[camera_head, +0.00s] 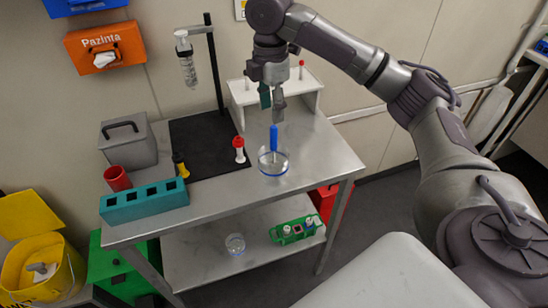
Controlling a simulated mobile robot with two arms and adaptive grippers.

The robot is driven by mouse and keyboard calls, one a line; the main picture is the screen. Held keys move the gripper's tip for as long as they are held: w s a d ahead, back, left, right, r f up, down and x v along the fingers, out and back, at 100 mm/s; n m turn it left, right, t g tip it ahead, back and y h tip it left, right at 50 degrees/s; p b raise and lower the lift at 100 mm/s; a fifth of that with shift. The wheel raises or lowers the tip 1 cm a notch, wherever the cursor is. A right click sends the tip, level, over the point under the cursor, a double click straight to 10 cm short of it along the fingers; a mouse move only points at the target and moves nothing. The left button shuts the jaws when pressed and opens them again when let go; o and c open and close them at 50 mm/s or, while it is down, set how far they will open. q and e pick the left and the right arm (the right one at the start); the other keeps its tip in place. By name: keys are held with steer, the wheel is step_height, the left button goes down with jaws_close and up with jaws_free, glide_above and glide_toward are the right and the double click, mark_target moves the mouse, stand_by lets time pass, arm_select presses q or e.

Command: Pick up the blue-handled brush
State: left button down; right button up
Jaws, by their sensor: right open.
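The blue-handled brush (274,137) stands upright, its lower end in a clear glass beaker (273,163) near the right side of the metal table. My right gripper (272,101) points down above and slightly behind the brush. It is open and empty, and a gap shows between its fingertips and the top of the blue handle. The lower end of the brush is hard to make out through the glass. My left gripper is out of the picture.
The steel table (310,160) also holds a teal rack (145,203), a red cup (118,178), a grey box (128,143), a red-and-white bottle (239,150) and a yellow-and-black one (180,166). A white shelf (302,95) stands behind. The lower shelf holds a green rack (297,229).

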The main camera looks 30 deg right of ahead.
mark_target(275, 127)
steer(key=shift+s+d+r, duration=0.1)
steer(key=shift+d+r, duration=0.4)
steer(key=shift+r, duration=0.25)
steer(key=shift+f, duration=0.2)
step_height(275, 127, down, 8)
steer(key=shift+r+p, duration=0.15)
steer(key=shift+p, duration=0.4)
steer(key=shift+a+f+p, duration=0.15)
steer(key=shift+f+p, duration=0.7)
steer(key=shift+f, duration=1.85)
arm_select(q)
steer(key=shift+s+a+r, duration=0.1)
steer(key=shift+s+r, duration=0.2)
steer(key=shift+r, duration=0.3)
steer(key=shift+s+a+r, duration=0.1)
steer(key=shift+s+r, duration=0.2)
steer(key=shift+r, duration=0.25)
arm_select(e)
jaws_close()
